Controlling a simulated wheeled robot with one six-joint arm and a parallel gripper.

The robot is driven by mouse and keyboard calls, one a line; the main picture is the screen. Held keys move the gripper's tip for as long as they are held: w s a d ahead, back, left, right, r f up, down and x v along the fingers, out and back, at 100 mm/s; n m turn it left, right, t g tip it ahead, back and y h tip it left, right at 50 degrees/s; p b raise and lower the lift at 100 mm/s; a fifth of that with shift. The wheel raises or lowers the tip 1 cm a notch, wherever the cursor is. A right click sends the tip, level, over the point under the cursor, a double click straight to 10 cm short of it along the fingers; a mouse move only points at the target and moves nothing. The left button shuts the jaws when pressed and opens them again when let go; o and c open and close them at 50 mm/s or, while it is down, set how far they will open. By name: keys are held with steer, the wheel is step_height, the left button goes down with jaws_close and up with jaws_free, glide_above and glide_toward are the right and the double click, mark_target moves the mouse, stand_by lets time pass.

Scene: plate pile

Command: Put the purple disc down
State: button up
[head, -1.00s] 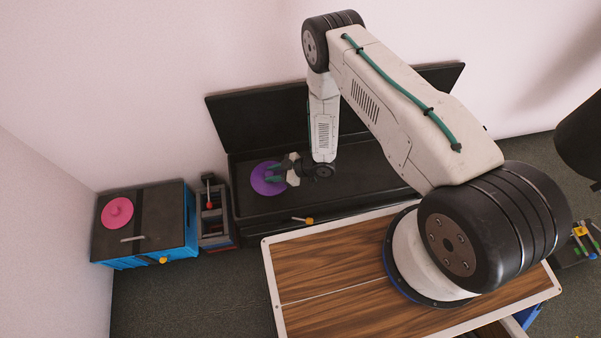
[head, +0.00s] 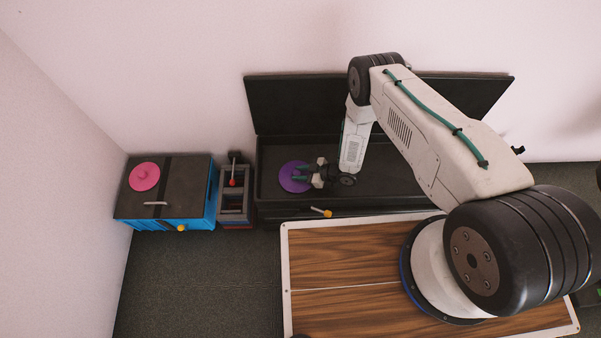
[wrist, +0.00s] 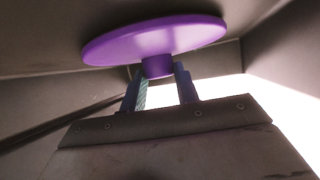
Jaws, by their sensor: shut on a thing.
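The purple disc (head: 290,177) shows in the head view at the left end of the long open black box (head: 400,196). My gripper (head: 303,178) is at the disc's right side. In the wrist view the purple disc (wrist: 160,38) is tilted, with a short purple stem, and my gripper's fingers (wrist: 160,82) are shut on that stem. The disc appears to be inside or just over the box's opening; I cannot tell whether it touches the floor of the box.
A pink disc (head: 144,176) lies on a blue cabinet (head: 202,208) with a dark top at the left. A small grey rack (head: 235,205) with a red-knobbed lever stands between cabinet and box. The black lid (head: 300,105) stands raised behind the box.

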steer(key=shift+f, duration=0.1)
steer(key=o, duration=1)
steer(key=shift+d+r, duration=0.3)
steer(key=v, duration=1.1)
steer(key=shift+s+d+r, duration=0.1)
steer(key=shift+s+d, duration=0.05)
